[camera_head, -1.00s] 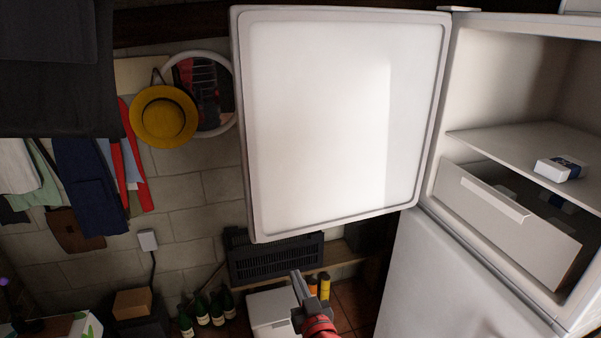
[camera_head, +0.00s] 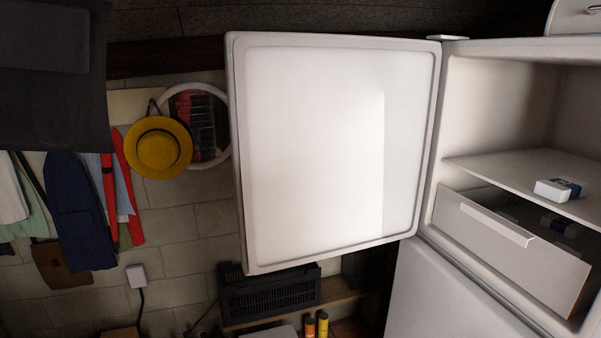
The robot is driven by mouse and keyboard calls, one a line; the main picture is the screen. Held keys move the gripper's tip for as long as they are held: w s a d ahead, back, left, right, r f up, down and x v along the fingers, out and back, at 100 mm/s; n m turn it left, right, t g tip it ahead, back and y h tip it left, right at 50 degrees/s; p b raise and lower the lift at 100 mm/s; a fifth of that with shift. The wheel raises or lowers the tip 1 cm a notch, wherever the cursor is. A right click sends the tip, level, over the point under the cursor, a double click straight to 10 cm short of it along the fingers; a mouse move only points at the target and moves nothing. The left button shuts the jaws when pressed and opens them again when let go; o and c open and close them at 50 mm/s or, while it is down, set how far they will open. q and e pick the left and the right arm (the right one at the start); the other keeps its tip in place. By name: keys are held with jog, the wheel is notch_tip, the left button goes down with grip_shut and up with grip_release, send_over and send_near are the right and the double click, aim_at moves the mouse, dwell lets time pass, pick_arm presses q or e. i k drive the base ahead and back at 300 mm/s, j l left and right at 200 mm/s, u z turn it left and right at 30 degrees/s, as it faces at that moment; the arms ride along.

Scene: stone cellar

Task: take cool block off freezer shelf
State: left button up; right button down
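The freezer compartment (camera_head: 495,110) is open, its white door (camera_head: 320,150) swung out to the left. A small white block with a dark blue band, the cool block (camera_head: 553,190), lies on the freezer shelf (camera_head: 490,168) near its front edge. Below the shelf a drawer (camera_head: 510,240) is pulled partly out. Another similar block (camera_head: 558,228) shows dimly in the shadow behind the drawer front. Neither of my grippers is in view.
The lower fridge door (camera_head: 440,295) is below the freezer. A yellow hat (camera_head: 158,148), a round mirror (camera_head: 205,125) and hanging clothes (camera_head: 80,205) are on the stone wall at left. A black crate (camera_head: 270,292) stands low behind the door.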

aim_at(558, 190)
jog(key=z, duration=1.4)
jog(key=i+j+z, duration=0.1)
jog(key=j, duration=0.15)
jog(key=i+j+z, duration=0.15)
jog(key=k+j, duration=0.05)
jog(key=j, duration=0.05)
